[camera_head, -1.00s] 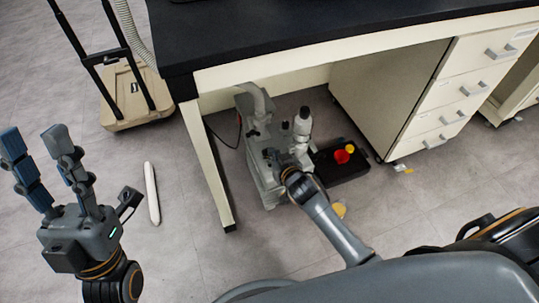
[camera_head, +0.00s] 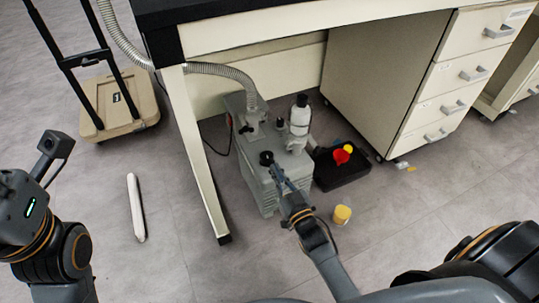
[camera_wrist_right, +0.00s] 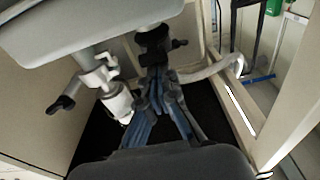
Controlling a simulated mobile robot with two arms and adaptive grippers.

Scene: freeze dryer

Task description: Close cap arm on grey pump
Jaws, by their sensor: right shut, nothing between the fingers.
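The grey pump (camera_head: 262,190) stands on the floor under the bench. Its top carries a hose fitting, a white bottle with a black top (camera_head: 300,115) and a round black cap (camera_head: 266,158) near the front. My right gripper (camera_head: 278,175) is shut and empty, its fingertips close beside the black cap; I cannot tell if they touch. In the right wrist view my blue fingers (camera_wrist_right: 160,90) point toward a black fitting (camera_wrist_right: 152,42) on the pump. The cap arm's position is unclear. My left gripper (camera_head: 28,205) is at the left edge, its fingers out of frame.
The bench leg (camera_head: 198,160) and drawer cabinet (camera_head: 400,85) flank the pump. A ribbed hose (camera_head: 215,69) runs behind the leg.

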